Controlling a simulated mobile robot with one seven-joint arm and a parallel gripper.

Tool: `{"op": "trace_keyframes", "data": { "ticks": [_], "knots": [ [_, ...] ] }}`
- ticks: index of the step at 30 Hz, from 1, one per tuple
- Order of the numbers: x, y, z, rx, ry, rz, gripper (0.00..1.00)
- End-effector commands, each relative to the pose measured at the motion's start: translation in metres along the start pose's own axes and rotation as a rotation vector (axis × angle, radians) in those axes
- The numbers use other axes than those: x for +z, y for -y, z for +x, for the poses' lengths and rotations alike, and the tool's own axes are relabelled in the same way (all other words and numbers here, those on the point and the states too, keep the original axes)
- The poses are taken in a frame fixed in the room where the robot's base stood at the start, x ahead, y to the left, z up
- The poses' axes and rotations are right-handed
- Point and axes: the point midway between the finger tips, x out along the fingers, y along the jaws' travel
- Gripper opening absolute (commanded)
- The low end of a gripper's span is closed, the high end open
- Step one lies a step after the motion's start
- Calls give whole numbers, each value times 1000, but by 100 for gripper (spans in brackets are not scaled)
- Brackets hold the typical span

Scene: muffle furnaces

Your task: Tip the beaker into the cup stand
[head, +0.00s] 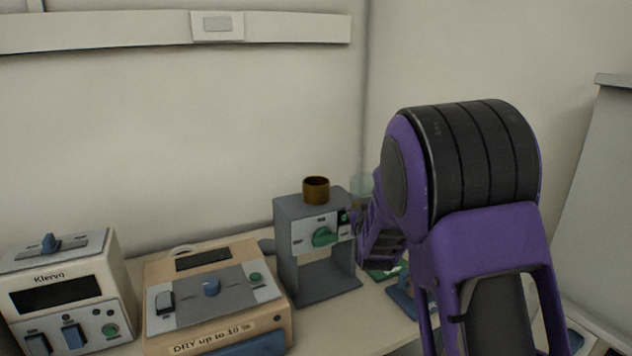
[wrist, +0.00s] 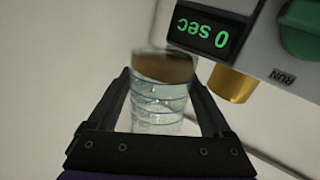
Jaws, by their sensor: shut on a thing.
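The clear beaker (wrist: 158,105) is between the two fingers of my gripper (wrist: 165,103) in the wrist view. A brownish patch shows at its upper end there; I cannot tell what it is. In the head view the beaker (head: 361,184) shows only faintly, partly hidden behind my arm, right of the grey stand (head: 318,286). A brown cup (head: 316,190) sits upright on top of that stand. The cup also shows, golden, in the wrist view (wrist: 231,86), just right of the beaker. My gripper is mostly hidden in the head view.
The stand has a green knob (head: 325,236) and a display (wrist: 201,32) reading 0 sec. A beige drying unit (head: 250,327) and a Klervo unit (head: 62,272) stand to its left. A blue item (head: 404,302) lies at its right.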

Motion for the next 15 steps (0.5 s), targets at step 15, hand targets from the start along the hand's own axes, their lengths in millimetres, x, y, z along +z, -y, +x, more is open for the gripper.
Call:
{"op": "trace_keyframes", "data": {
  "ticks": [15],
  "knots": [
    [-12,6,10,1,-3,-3,0]
  ]
}}
